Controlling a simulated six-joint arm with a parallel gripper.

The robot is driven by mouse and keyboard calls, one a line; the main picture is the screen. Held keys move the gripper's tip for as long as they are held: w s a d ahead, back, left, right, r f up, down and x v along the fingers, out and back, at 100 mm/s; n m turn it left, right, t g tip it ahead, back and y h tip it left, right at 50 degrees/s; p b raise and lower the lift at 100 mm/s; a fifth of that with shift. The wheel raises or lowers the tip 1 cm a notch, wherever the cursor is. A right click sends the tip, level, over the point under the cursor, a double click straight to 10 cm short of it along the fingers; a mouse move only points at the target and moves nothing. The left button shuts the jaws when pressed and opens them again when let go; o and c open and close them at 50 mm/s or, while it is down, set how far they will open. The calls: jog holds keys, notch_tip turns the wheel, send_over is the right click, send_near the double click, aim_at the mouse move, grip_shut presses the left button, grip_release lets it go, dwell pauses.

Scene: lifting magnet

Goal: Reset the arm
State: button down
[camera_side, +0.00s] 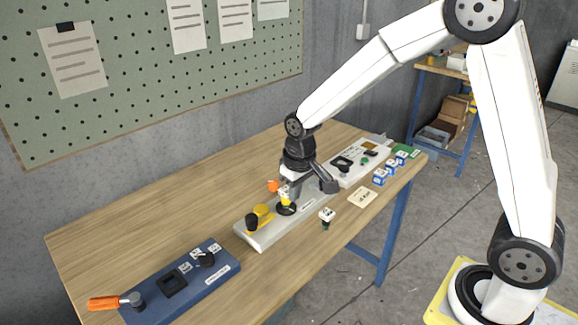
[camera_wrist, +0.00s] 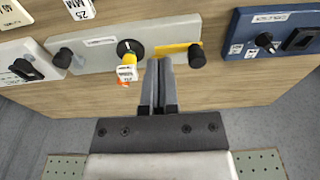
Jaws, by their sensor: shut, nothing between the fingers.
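My gripper (camera_wrist: 160,64) is shut and empty, its two grey fingers together in the wrist view. In the side view my gripper (camera_side: 296,190) hangs over the grey panel (camera_side: 262,239) in the middle of the workbench. That panel carries a black round dial (camera_wrist: 127,47) with a yellow part, a white labelled block (camera_wrist: 127,73) and an orange tip beside it. A yellow bar (camera_wrist: 172,49) ends at a black knob (camera_wrist: 198,54). In the wrist view the fingertips lie between the dial and the knob; I cannot tell whether they touch anything.
A blue panel (camera_side: 221,280) with an orange handle (camera_side: 103,302) lies at the front left. A white-topped peg (camera_side: 326,214) and a beige card (camera_side: 362,197) are near the right edge. Several blue labelled blocks (camera_side: 380,177) and a white panel (camera_side: 345,178) lie farther right. The wooden bench's back left is bare.

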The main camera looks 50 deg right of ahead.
jog(key=s+d+t, duration=0.1)
jog(key=s, duration=1.3)
jog(key=shift+f, duration=0.25)
